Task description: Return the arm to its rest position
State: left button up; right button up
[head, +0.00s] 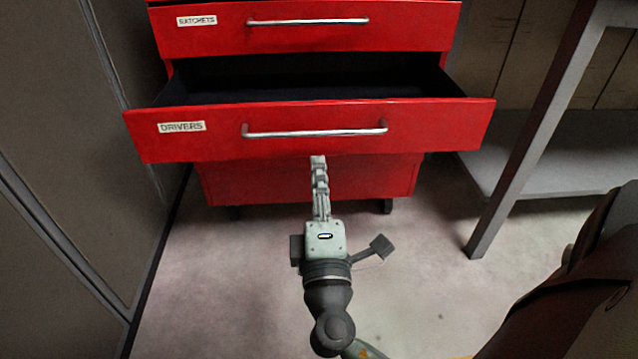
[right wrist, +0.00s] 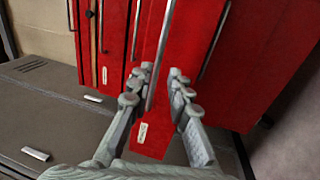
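My right gripper (head: 318,160) reaches forward over the floor, with its fingertips just under the lower edge of the pulled-out drawer front in the head view. In the right wrist view the gripper (right wrist: 164,82) has its two fingers spread apart. The metal handle (right wrist: 159,60) of the red DRIVERS drawer (head: 220,145) shows in the gap between them, and I cannot tell whether they touch it. Nothing is clamped. The DRIVERS drawer stands open, and its dark inside looks empty where visible. My left gripper is not in view.
The red cabinet (head: 300,180) stands on casters, with the RATCHETS drawer (head: 300,38) shut above. Grey panels (head: 60,130) stand close on the left. A metal bench leg (head: 535,125) and low shelf (head: 570,155) are on the right. The floor (head: 230,290) around my forearm looks clear.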

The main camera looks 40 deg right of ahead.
jog(key=shift+v, duration=1)
